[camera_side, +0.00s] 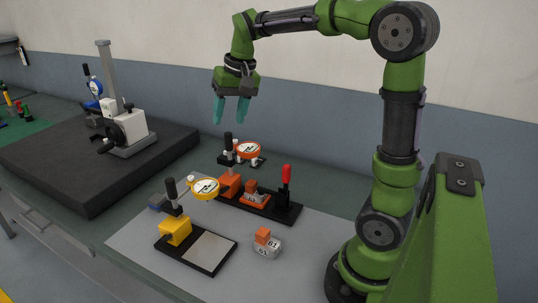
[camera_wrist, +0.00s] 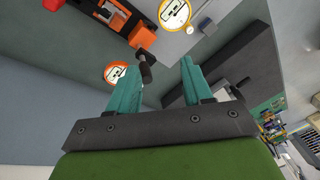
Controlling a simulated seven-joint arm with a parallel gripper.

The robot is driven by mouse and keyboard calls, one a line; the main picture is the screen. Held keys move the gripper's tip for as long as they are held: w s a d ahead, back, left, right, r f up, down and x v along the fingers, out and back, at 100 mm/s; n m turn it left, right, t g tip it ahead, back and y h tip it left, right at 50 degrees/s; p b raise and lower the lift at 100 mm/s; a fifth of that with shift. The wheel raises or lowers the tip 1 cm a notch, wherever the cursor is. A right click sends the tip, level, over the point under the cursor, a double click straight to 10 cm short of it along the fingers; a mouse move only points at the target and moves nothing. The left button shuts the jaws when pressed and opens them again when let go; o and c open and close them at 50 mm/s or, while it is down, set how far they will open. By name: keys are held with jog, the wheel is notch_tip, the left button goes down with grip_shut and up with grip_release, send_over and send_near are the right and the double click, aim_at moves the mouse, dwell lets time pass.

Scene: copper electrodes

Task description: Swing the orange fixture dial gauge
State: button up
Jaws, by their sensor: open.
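The orange dial gauge (camera_side: 249,150) has a round white face with an orange rim. It sits beside a black post on an orange block fixture (camera_side: 230,185) on a black base plate. It also shows in the wrist view (camera_wrist: 115,72), near the left fingertip. My gripper (camera_side: 232,108) has two teal fingers, is open and empty, and hangs in the air above the orange fixture. In the wrist view the fingers (camera_wrist: 158,75) are apart, with the black post's knob (camera_wrist: 143,55) seen between them. How far the tips are from the gauge is hard to tell.
A yellow gauge (camera_side: 205,188) stands in front on a yellow block fixture. A red-handled clamp (camera_side: 286,185) is on the orange fixture's plate. A small block with an orange top (camera_side: 266,243) lies on the grey mat. A dark slab (camera_side: 95,165) with a measuring stand is at left.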

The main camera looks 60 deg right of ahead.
aim_at(228, 133)
jog(key=shift+w+d+r+m+g, duration=1.6)
jog(key=shift+w+d+r, duration=0.4)
jog(key=shift+w+d, duration=1.15)
jog(key=f, duration=1.6)
jog(key=shift+s+d, duration=0.2)
jog(key=shift+d, duration=0.05)
grip_shut()
